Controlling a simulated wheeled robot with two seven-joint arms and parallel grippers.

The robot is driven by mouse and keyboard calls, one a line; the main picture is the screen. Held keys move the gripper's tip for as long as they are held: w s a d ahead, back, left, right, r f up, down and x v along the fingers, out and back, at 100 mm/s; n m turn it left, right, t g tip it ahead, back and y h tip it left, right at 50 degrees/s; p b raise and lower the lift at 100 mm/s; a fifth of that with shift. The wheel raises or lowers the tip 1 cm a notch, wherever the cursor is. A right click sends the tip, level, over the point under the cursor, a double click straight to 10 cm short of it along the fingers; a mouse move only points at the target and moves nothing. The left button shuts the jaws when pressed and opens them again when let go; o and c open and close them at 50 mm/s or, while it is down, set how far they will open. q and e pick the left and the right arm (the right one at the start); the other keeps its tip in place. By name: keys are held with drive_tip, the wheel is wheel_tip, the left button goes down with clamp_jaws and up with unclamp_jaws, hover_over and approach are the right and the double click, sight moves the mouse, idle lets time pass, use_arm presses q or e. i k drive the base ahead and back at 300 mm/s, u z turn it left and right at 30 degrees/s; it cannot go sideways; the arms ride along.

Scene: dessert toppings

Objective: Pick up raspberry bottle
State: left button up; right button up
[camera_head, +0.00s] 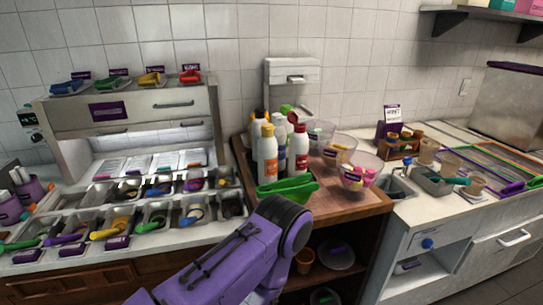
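Several white squeeze bottles stand upright together on the wooden counter in the head view. One in front has a dark red cap and a red label (298,150) and looks like the raspberry bottle; its print is too small to read. A bottle with a yellow-orange cap (267,153) stands just left of it. More bottles are partly hidden behind these two. One of my purple arms reaches in from the bottom, its visible end below the bottles.
Green scoop-like items (287,189) lie in front of the bottles. Clear bowls (361,172) stand to their right on the wooden counter (340,202). Topping trays (152,212) fill the left counter. A grey dispenser (292,72) stands behind the bottles.

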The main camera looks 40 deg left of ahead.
sight(299, 141)
drive_tip(key=u, duration=0.7)
drive_tip(key=i, duration=0.65)
drive_tip(key=u, duration=0.7)
